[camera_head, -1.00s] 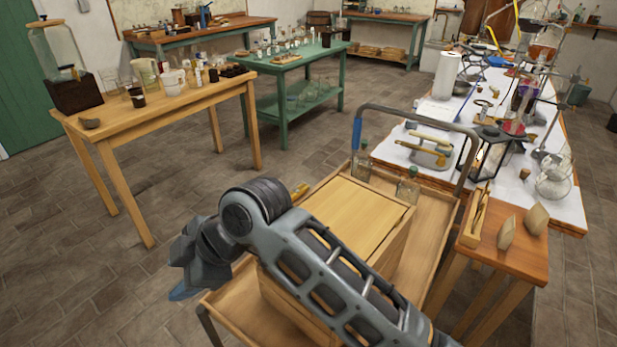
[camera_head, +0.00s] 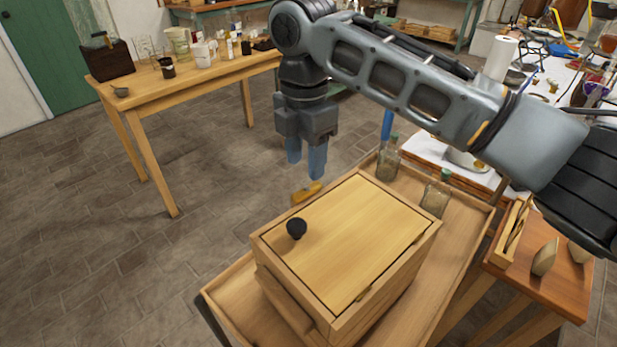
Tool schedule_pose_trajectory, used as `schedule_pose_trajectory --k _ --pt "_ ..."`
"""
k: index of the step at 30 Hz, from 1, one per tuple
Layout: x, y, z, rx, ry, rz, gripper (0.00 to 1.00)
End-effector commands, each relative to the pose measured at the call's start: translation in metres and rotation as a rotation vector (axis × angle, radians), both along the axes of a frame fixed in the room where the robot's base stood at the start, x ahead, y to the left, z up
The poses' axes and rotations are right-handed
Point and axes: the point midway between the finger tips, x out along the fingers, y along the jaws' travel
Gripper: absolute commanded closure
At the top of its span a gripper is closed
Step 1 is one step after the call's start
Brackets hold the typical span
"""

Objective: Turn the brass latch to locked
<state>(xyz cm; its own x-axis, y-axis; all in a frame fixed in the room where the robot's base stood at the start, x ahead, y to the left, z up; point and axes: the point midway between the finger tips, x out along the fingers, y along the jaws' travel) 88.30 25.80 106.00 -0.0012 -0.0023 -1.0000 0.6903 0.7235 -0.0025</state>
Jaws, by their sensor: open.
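The brass latch (camera_head: 306,193) sticks out at the far left side of a wooden box (camera_head: 349,238), a yellow lever at about the level of the lid. The lid is closed and has a black round knob (camera_head: 296,228). My gripper (camera_head: 306,164) hangs above and a little behind the latch in the picture, blue fingers pointing down. The fingers are apart with nothing between them. The latch's mount is hidden behind the box edge, and I cannot tell its locked or unlocked position.
The box stands on a wooden cart tray (camera_head: 233,290) with two green-stoppered bottles, one (camera_head: 387,158) nearer the gripper and another (camera_head: 436,194) to the right. A small wooden table (camera_head: 560,285) stands at the right. Open floor lies to the left.

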Motion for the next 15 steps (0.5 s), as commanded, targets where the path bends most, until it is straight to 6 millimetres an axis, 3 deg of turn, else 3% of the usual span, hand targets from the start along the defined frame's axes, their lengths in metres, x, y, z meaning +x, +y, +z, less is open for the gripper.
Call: schedule_pose_trajectory --k 9,15 --pt "0.0 -0.001 -0.046 0.0 0.0 -0.002 0.51" --pt "0.0 0.0 -0.06 0.001 0.0 -0.002 0.51"
